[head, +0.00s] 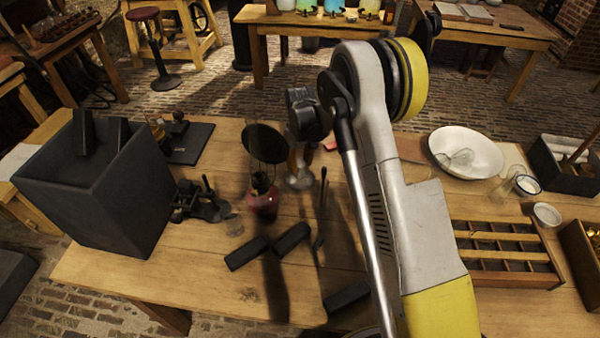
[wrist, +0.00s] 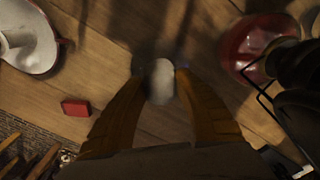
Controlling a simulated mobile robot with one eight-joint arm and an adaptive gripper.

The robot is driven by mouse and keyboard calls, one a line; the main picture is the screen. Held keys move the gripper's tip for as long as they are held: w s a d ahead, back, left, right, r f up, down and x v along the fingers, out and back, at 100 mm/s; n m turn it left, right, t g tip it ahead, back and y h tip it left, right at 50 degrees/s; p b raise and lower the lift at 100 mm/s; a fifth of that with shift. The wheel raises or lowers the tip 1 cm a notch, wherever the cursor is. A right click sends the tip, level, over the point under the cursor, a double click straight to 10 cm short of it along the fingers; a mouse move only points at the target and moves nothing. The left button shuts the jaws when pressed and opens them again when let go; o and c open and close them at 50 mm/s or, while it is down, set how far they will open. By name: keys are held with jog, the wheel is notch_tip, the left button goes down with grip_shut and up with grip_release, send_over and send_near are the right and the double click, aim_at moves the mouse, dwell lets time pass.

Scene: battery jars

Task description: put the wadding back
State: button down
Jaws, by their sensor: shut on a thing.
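The wadding (wrist: 162,82) is a small whitish tuft between my fingertips in the wrist view. My gripper (wrist: 158,79) has its two orange-brown fingers shut on it, above the wooden table. In the head view my gripper (head: 300,165) hangs in the middle of the table, and the pale tuft at its tips is too small and blurred to make out clearly. A red glass jar (head: 264,203) stands just left of my gripper in the head view; red glass shows at the upper right in the wrist view (wrist: 252,45).
A black disc on a wire frame (head: 265,143) rises above the red jar. Dark bars (head: 246,253) lie in front. A tall black box (head: 95,200) stands left. A white bowl (head: 480,147) and a compartment tray (head: 505,282) are right. A red block (wrist: 75,107) lies on the table.

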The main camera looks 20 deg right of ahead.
aim_at(300, 162)
jog(key=shift+f, duration=1.25)
jog(key=shift+f+b, duration=0.2)
jog(key=shift+b, duration=0.25)
jog(key=c, duration=1)
grip_release()
jog(key=shift+r, duration=0.1)
notch_tip(300, 162, up, 12)
jog(key=p, duration=0.4)
jog(key=shift+r, duration=0.15)
